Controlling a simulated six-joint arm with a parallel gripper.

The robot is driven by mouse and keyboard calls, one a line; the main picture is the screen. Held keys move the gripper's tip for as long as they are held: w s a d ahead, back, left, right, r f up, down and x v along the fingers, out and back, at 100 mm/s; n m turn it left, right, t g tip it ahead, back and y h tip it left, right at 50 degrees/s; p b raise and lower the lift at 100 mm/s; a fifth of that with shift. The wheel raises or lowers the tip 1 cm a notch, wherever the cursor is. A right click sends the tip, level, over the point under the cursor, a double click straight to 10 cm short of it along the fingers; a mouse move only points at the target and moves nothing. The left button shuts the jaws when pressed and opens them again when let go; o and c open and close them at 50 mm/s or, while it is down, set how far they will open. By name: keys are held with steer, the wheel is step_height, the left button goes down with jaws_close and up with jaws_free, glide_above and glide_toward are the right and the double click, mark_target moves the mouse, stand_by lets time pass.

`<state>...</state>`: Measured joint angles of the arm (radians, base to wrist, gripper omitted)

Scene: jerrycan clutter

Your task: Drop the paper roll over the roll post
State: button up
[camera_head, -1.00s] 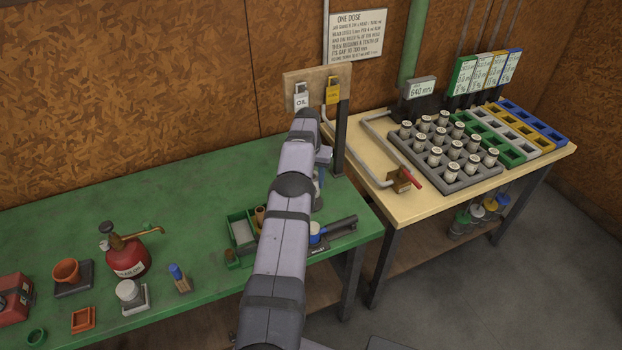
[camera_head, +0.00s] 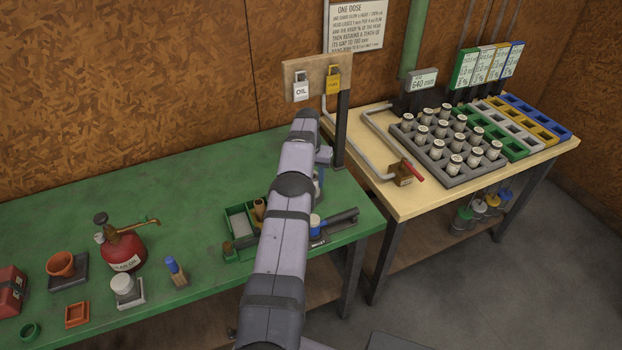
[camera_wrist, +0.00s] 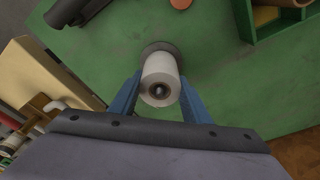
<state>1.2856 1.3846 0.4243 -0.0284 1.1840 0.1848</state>
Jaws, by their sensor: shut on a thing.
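In the wrist view, the white paper roll (camera_wrist: 160,68) is between the two blue fingers of my gripper (camera_wrist: 160,82), which is shut on it. Its open core faces the camera, and a small pale spot shows inside the dark hole; this may be the tip of the roll post. A round grey base (camera_wrist: 160,48) shows just past the far end of the roll, over the green bench. I cannot tell whether the roll touches the base. In the head view my arm covers the roll and most of the gripper.
The green bench (camera_head: 180,195) holds a divided green tray (camera_head: 238,221), a dark tool (camera_head: 338,219), and a red oil can (camera_head: 122,248) further left. A dark upright (camera_head: 340,130) carries the padlock board. A cream table (camera_head: 395,205) with a grey rack of jars stands right.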

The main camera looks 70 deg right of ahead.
steer(key=shift+f, duration=0.1)
steer(key=o, duration=1.2)
step_height(320, 180, up, 7)
steer(key=a+b, duration=0.1)
steer(key=b, duration=0.1)
steer(key=shift+b, duration=0.3)
